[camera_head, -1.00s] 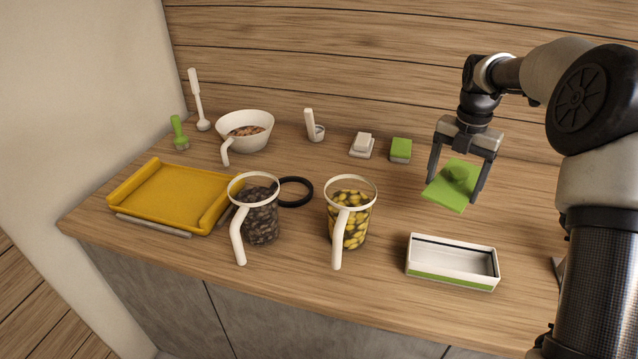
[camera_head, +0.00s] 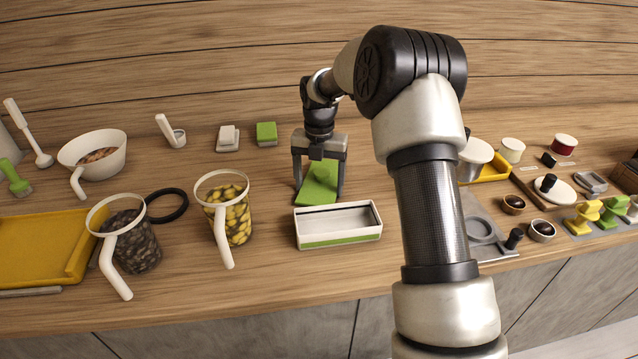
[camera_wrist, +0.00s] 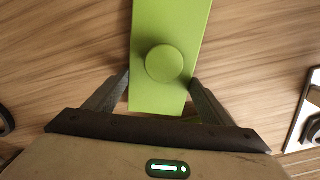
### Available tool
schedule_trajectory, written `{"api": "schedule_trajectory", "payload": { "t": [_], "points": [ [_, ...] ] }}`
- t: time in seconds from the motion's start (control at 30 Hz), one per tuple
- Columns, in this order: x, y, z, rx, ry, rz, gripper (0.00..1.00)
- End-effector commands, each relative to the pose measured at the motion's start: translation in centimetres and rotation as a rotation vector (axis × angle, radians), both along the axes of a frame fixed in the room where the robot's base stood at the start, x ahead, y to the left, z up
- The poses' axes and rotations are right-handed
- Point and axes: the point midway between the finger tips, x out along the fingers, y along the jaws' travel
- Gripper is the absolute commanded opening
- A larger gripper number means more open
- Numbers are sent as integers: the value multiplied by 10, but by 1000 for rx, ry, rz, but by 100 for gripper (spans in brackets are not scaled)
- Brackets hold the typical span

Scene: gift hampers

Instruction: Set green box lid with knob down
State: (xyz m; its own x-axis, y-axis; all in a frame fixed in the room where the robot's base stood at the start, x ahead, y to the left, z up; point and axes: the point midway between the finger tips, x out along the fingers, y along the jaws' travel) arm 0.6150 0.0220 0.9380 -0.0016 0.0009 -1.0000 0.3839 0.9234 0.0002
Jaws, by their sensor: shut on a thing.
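The green lid (camera_head: 318,186) is a flat rectangular plate behind the open white box. In the wrist view, the lid (camera_wrist: 172,22) shows a round green knob (camera_wrist: 165,63). My gripper (camera_head: 319,188) points down with its fingers on both sides of the lid, shut on it. In the wrist view, the fingers of my gripper (camera_wrist: 160,84) flank the knob end. The lid is low over the counter, and I cannot tell whether it touches. The white box (camera_head: 340,240) with a green band is open and empty, just in front of the lid.
On the wooden counter (camera_head: 270,280), a jar of yellow pieces (camera_head: 238,222) and a black ring (camera_head: 181,207) stand left of the lid. A green block (camera_head: 267,134) and a white block (camera_head: 228,138) lie behind it. My arm hides part of the counter to the right.

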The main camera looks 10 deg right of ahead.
Motion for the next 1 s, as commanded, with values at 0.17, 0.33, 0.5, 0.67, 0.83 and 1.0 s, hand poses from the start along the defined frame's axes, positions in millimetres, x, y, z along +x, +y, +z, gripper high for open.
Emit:
{"api": "schedule_trajectory", "payload": {
  "t": [0.17,0.33,0.5,0.67,0.83,1.0],
  "points": [
    [0,0,1,0,-2,0,54],
    [0,0,-3,0,-1,0,54],
    [0,0,-2,0,-1,0,95],
    [0,0,-2,-1,-2,0,95],
    [1,0,5,0,-3,0,95],
    [1,0,34,0,-5,0,95]
  ]
}}
